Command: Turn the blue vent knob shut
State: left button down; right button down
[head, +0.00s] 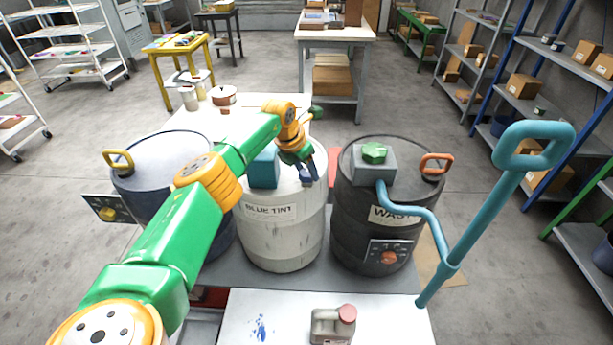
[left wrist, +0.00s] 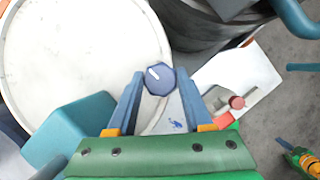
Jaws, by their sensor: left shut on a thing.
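The blue vent knob (left wrist: 158,78) is faceted, with a white pointer line running toward the upper left of the left wrist view. It is at the rim of the pale drum (head: 281,237) labelled BLUE TINT. My left gripper (head: 308,174) reaches down over the right part of this drum's lid. Its two blue fingers lie on either side of the knob in the left wrist view, shut on it. In the head view the gripper largely hides the knob. A green and orange part of my right arm (left wrist: 303,162) shows at the lower right of the left wrist view.
A teal block (head: 264,169) stands on the lid left of the gripper. A black drum (head: 345,235) with a green knob (head: 374,152) and teal pipe (head: 480,215) stands right. A dark blue drum (head: 165,152) stands left. A grey jug (head: 331,326) stands on the front white table.

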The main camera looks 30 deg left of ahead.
dwell(0.3)
pick_arm(q)
jog(key=shift+c, duration=1.5)
grip_release()
jog(key=shift+r, duration=0.1)
jog(key=b+v, duration=0.1)
jog(key=v, duration=0.6)
jog(key=shift+a, duration=0.1)
